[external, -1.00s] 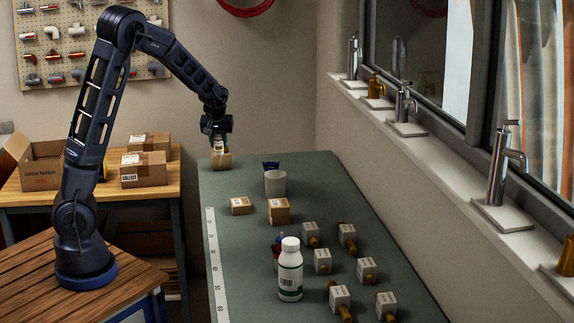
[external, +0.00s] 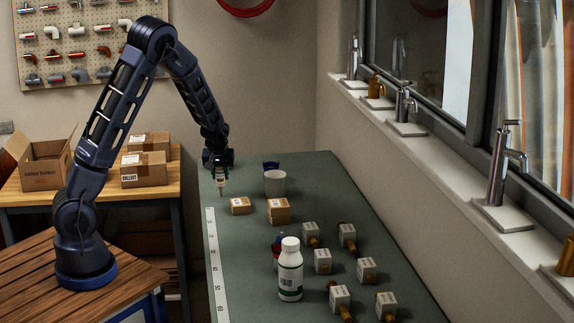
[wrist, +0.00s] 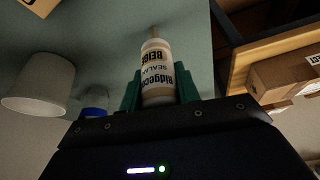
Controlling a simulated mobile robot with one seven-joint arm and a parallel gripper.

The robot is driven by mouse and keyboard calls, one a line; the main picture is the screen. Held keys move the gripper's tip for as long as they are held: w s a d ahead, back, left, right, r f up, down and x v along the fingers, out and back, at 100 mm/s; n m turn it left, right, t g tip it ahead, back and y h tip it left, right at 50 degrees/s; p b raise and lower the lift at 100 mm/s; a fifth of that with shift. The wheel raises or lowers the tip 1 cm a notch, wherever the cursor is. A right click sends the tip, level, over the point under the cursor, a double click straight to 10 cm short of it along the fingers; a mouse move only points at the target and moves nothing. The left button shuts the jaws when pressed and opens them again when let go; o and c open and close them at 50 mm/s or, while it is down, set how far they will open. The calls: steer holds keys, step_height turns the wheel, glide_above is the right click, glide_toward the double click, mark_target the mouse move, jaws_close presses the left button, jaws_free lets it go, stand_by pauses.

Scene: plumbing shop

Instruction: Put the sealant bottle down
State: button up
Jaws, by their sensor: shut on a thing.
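The sealant bottle (external: 221,180) is a small pale bottle with a dark-printed label. My gripper (external: 220,170) is shut on it over the far left part of the green bench (external: 330,208). In the external view its narrow end points down, close to the bench top; I cannot tell whether it touches. In the wrist view the bottle (wrist: 157,75) sits between the green fingers of my gripper (wrist: 160,92), its label reading "BEIGE" and its nozzle end pointing away from the gripper.
A grey-white cup (external: 275,183) and a blue item (external: 271,165) stand right of the gripper. Two small cartons (external: 240,206) (external: 279,211) lie nearer. A white bottle (external: 290,270) and several boxed fittings (external: 323,261) occupy the near bench. A ruler strip (external: 215,265) runs along the left edge.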

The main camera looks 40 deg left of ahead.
steer(key=o, duration=1)
steer(key=v, duration=1.1)
steer(key=s+a+r+m+h, duration=0.1)
steer(key=s+a+r+h, duration=0.1)
steer(key=s+r, duration=0.7)
steer(key=s+r+m, duration=0.2)
steer(key=s, duration=0.7)
steer(key=s+r+m, duration=0.2)
steer(key=s+r, duration=0.1)
steer(key=s, duration=0.6)
steer(key=s+r+m, duration=0.1)
steer(key=s+r, duration=0.2)
steer(key=s, duration=0.6)
steer(key=shift+s+a+m+t+h, duration=0.25)
steer(key=shift+s+m+t+h, duration=0.05)
steer(key=shift+s+m+t, duration=0.1)
